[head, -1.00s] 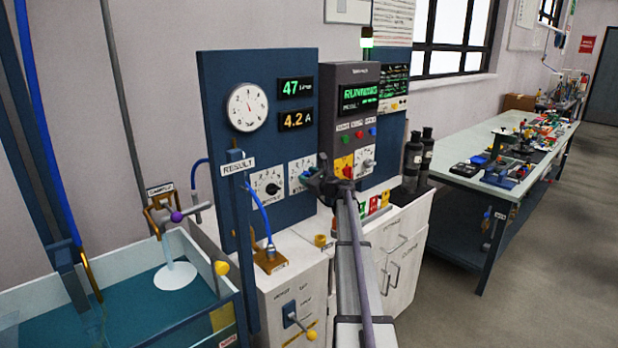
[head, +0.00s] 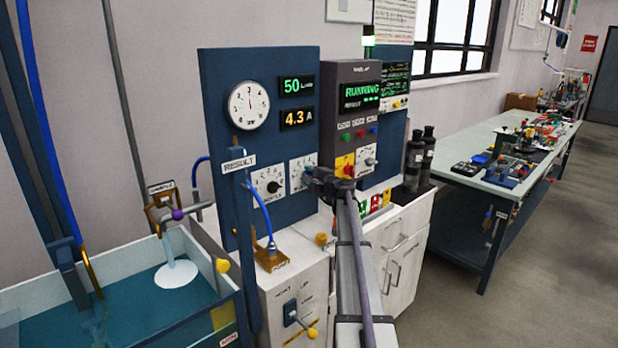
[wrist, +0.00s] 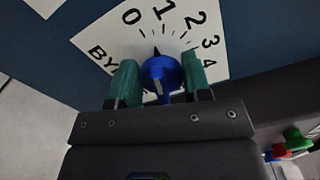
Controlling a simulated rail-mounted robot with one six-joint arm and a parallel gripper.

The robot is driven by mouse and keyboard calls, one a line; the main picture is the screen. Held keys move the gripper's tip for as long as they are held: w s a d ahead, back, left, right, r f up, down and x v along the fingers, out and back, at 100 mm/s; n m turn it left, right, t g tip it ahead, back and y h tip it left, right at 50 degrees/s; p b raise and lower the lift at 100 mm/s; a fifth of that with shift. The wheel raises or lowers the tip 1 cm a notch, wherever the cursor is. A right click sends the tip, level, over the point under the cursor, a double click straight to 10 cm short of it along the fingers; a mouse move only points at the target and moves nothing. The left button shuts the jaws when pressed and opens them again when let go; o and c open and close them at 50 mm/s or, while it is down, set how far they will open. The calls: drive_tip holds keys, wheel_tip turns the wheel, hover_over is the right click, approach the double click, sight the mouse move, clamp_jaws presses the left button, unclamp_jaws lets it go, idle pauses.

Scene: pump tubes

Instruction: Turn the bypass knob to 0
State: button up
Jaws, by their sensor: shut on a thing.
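The bypass knob (wrist: 160,75) is blue and sits on a white dial (wrist: 205,70) numbered 0 to 4, its label partly cut off as "BY". Its black pointer tip shows between 0 and 1. My gripper (wrist: 160,80) is shut on the knob, with one green finger on each side. In the head view my gripper (head: 312,178) is at the white dial plate (head: 301,168) on the blue panel and hides the knob there.
A round gauge (head: 249,105) and displays reading 50 (head: 296,86) and 4.3 A (head: 297,117) are above. The nozzle dial (head: 267,184) is to the left. A grey control box (head: 357,75) reading RUNNING stands close on the right.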

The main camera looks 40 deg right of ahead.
drive_tip(key=shift+f+n, duration=0.1)
drive_tip(key=shift+n, duration=1.5)
drive_tip(key=o, duration=0.9)
drive_tip(key=shift+c, duration=0.2)
drive_tip(key=s, duration=1.1)
drive_tip(key=shift+d, duration=0.35)
